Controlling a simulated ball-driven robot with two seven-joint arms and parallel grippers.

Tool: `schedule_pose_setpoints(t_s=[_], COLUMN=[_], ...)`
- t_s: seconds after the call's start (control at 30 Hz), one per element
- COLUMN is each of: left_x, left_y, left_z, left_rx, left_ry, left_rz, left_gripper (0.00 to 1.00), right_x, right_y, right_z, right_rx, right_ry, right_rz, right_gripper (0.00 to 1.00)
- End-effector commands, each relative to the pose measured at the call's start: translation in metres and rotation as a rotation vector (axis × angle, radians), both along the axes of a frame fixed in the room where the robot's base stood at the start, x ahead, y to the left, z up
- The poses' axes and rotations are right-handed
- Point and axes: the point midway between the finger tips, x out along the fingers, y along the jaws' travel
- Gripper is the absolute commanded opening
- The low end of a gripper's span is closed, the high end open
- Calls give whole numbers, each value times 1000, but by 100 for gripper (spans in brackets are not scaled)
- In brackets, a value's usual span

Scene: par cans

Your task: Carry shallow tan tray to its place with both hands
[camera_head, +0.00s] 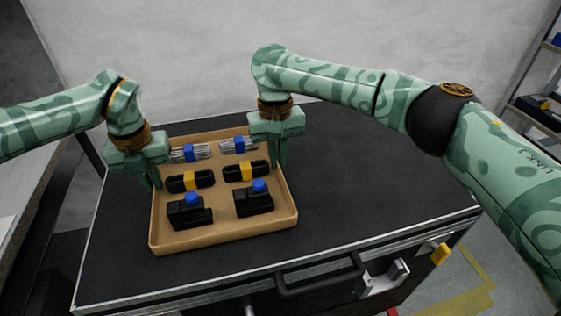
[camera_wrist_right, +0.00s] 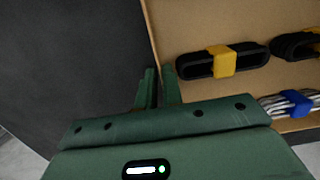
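The shallow tan tray (camera_head: 222,239) lies on a black case top, loaded with several items. My left gripper (camera_head: 152,182) is at the tray's left wall, its fingers close together on the rim. My right gripper (camera_head: 280,158) is at the right wall. In the right wrist view, its fingers (camera_wrist_right: 160,88) pinch the tray wall (camera_wrist_right: 151,25) with one finger on each side. Both grippers look shut on the tray. The tray looks level. The inner parts of the walls at the fingers are partly hidden.
In the tray are two silver bundles with blue bands (camera_head: 190,152), two black coils with yellow bands (camera_head: 190,181) and two black clamps with blue knobs (camera_head: 254,203). The black case top (camera_head: 370,195) is clear to the right. A shelf (camera_head: 540,105) stands far right.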

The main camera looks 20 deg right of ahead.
Motion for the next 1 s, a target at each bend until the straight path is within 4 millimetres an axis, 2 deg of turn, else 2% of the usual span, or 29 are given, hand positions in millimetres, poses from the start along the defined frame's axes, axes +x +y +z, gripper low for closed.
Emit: schedule_pose_setpoints(t_s=[0.07,0.57,0.67,1.0], left_x=[0,0,1,0], left_y=[1,-1,-1,-1], left_z=[1,4,13,67], left_rx=[0,-3,-3,-2], left_ry=[-1,-1,-3,-2], left_rz=[2,-1,-1,1], left_gripper=[25,25,25,25], right_x=[1,0,0,0], right_y=[-1,1,2,2], right_z=[1,1,1,2], right_rx=[0,5,5,5], right_ry=[-2,-1,-1,-1], right_rz=[-2,-1,-1,0], right_gripper=[25,25,25,25])
